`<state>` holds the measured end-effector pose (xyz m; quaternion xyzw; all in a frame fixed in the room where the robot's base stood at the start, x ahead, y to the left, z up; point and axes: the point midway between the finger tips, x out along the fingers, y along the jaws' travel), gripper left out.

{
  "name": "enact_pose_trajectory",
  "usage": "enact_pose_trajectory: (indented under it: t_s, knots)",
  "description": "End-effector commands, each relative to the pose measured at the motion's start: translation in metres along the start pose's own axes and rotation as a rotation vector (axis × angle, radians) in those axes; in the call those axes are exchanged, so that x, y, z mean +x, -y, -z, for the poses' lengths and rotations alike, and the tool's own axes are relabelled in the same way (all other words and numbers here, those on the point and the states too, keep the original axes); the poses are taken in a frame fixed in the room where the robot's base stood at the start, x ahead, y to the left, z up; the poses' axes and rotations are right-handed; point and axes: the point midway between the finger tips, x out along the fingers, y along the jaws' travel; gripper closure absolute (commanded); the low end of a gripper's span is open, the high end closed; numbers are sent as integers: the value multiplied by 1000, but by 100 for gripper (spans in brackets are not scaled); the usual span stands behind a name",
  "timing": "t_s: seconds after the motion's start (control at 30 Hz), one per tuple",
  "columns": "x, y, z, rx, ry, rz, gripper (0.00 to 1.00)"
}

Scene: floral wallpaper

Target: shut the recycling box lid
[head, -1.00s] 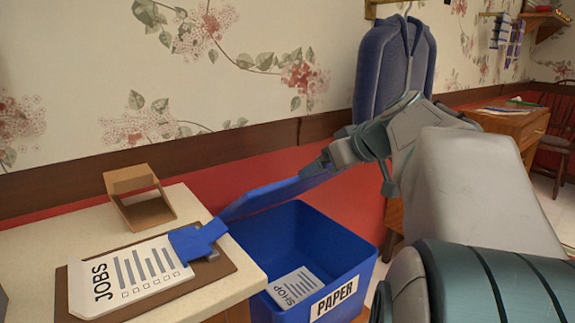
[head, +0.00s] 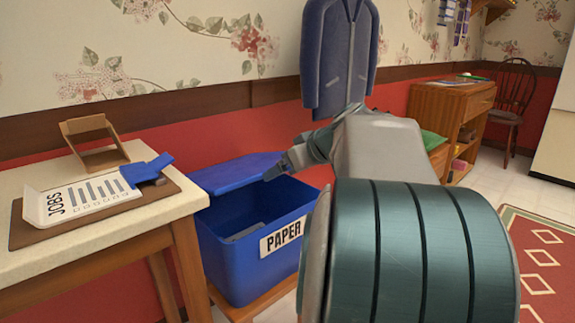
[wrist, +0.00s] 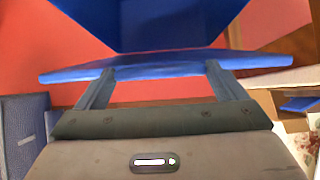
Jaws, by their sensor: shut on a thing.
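The blue recycling box (head: 235,255) with a white PAPER label (head: 287,237) stands beside the table's right end. Its blue lid (head: 232,172) is partly raised at the back left, and the front of the opening shows, with paper inside. My gripper (head: 276,171) is shut on the lid's right edge. In the wrist view, the fingers of my gripper (wrist: 157,72) meet the lid (wrist: 150,67), which spans the picture like a thin blue bar. The box (wrist: 150,22) shows beyond it.
The cream table (head: 110,240) at left holds a clipboard with a JOBS sheet (head: 85,197) and a brown stand (head: 95,143). A blue jacket (head: 338,60) hangs behind my arm. A wooden desk (head: 455,115) and chair (head: 513,100) stand at right; a rug (head: 540,265) lies on open floor.

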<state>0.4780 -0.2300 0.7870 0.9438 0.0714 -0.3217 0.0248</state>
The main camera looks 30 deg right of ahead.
Motion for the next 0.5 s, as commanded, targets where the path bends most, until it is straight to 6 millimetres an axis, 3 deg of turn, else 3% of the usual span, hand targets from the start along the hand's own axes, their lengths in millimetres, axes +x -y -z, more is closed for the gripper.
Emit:
enact_pose_trajectory:
  t_s: [0.3,0.33,0.5]
  knots:
    - [0,-1,-2,2,5,1,50]
    - [0,-1,-3,2,5,1,1]
    - [0,-1,-2,2,3,1,0]
